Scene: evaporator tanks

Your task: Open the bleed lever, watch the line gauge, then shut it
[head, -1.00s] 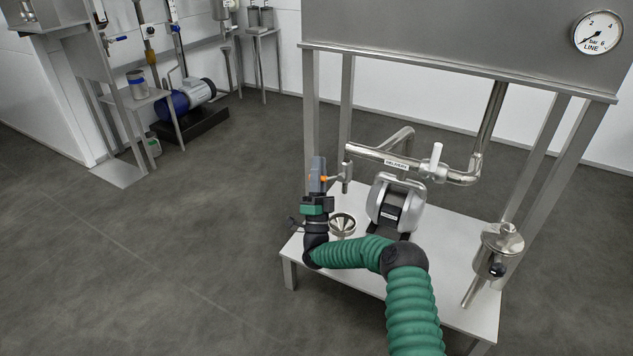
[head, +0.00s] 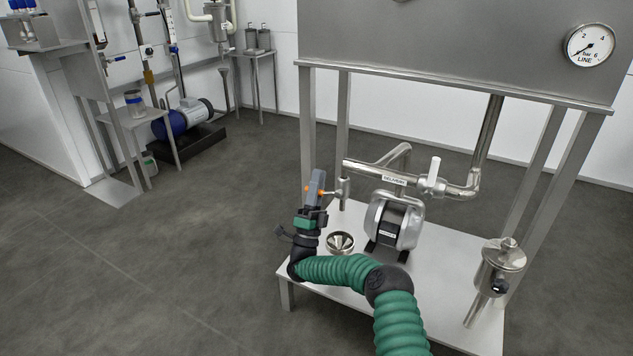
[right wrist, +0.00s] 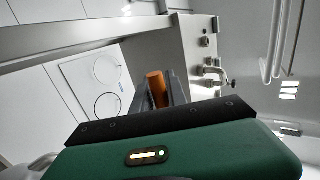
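The bleed lever has an orange grip (head: 322,192) and sits at the left end of the steel pipe, on a small bleed valve (head: 343,188). My right gripper (head: 315,186) is at the lever, with orange showing on both sides of its finger. In the right wrist view the orange grip (right wrist: 157,88) stands between the two fingers, which lie close along it and look shut on it. The line gauge (head: 590,45) is on the panel at upper right; its needle points to the lower left, near the low end. My left gripper is not in view.
A silver pump (head: 395,222) and a funnel (head: 340,243) are on the steel table (head: 350,285) by my right arm. A white-handled valve (head: 433,175) is on the same pipe. A steel canister (head: 500,262) stands at right. The floor at left is clear.

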